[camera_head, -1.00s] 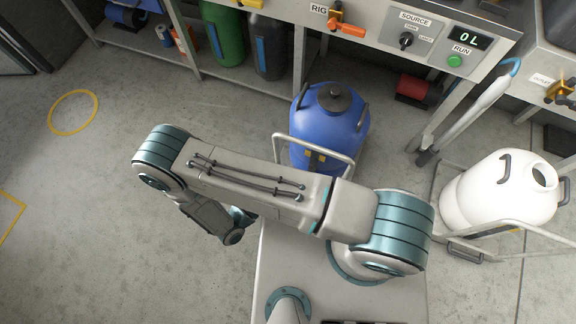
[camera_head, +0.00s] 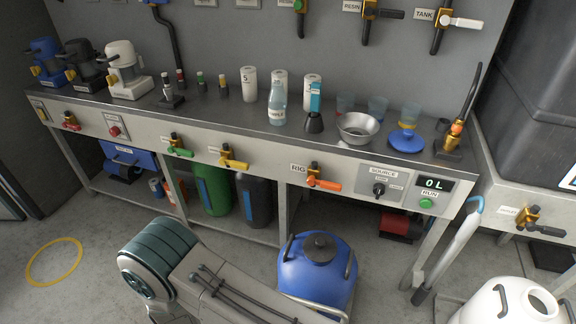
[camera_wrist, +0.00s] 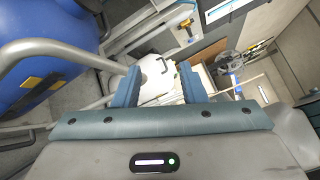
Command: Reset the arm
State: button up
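My arm (camera_head: 220,296) crosses the bottom of the head view, folded low in front of the bench, with only its upper part in the picture. My gripper is out of sight in the head view. In the wrist view my gripper (camera_wrist: 160,82) has its two blue-grey fingers spread apart, with nothing seen held between them. Beyond the fingers a white tank shows in the distance. A blue tank (camera_wrist: 35,55) with a grey tubular rail fills the left of the wrist view, beside the gripper.
The blue tank (camera_head: 318,272) stands on the floor close behind my arm. The white tank (camera_head: 508,303) is at lower right. The bench (camera_head: 135,128) carries bottles, cups, a metal bowl (camera_head: 357,128) and machines. Colored valves line its front. Open floor with a yellow ring (camera_head: 54,262) lies left.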

jog(key=d+r+n+g+y+p, duration=0.1)
jog(key=d+r+n+y+p, duration=0.4)
jog(key=r+n, duration=0.6)
jog(key=d+r+n+g+y+p, duration=0.2)
jog(key=d+r+n+y+p, duration=0.3)
jog(key=r+n, duration=0.7)
jog(key=w+d+r+n+g+y+p, duration=0.1)
jog(key=d+r+n+y+p, duration=0.5)
jog(key=r+n, duration=0.6)
notch_tip(320, 180, up, 10)
jog(key=shift+d+f+g, duration=0.2)
jog(key=shift+d+g, duration=0.5)
jog(key=shift+d, duration=0.2)
